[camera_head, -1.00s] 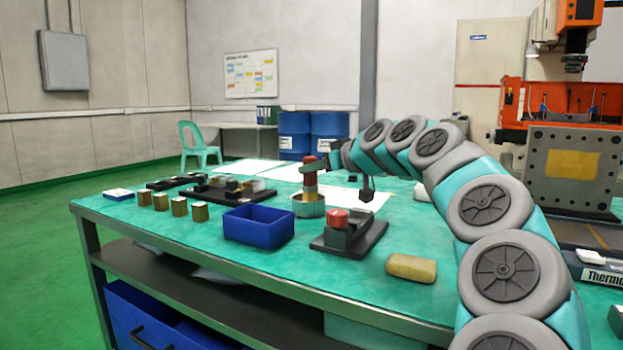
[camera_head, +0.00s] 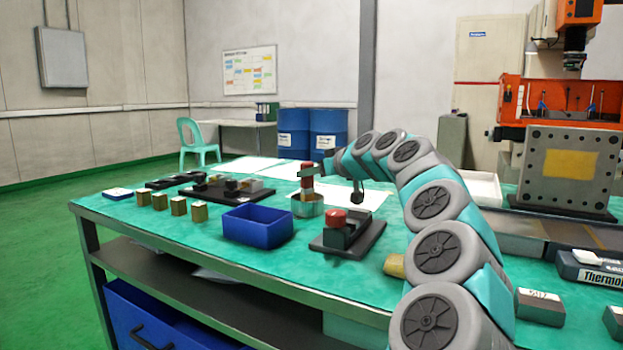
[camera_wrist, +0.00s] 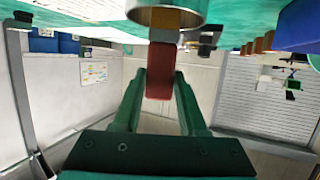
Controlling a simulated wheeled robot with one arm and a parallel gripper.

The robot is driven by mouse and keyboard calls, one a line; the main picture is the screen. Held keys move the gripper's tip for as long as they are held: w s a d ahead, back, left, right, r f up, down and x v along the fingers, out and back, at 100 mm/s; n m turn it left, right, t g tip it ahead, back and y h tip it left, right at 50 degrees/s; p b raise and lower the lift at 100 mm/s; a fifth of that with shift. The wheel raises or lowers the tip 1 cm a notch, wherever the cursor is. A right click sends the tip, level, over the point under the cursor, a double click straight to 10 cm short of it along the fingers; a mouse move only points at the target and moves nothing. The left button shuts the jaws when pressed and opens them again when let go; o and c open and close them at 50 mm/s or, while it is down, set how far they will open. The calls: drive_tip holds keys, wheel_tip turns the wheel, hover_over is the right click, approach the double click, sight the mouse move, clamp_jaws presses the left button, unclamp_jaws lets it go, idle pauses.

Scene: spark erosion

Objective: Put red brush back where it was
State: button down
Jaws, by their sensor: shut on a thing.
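My gripper (camera_head: 309,172) is shut on the red brush (camera_head: 307,182) and holds it upright over the small tin (camera_head: 307,209) on the green table. In the wrist view, the red brush (camera_wrist: 160,75) sits between my teal fingers (camera_wrist: 158,88), and its brown lower part reaches to the mouth of the metal tin (camera_wrist: 138,14). The brush's lower end appears to be at or inside the rim; how deep, I cannot tell.
A blue bin (camera_head: 258,228) is left of the tin. A dark fixture with a red knob (camera_head: 346,236) stands to the front right. A yellowish block (camera_head: 394,265) is partly behind my arm. Several brass blocks (camera_head: 178,204) line the table's left side.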

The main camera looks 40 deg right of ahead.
drive_tip(key=shift+f, duration=0.75)
drive_tip(key=shift+f, duration=0.15)
drive_tip(key=shift+c, duration=2.3)
unclamp_jaws()
drive_tip(key=shift+r, duration=0.2)
drive_tip(key=b+v, duration=0.1)
drive_tip(key=v, duration=1.1)
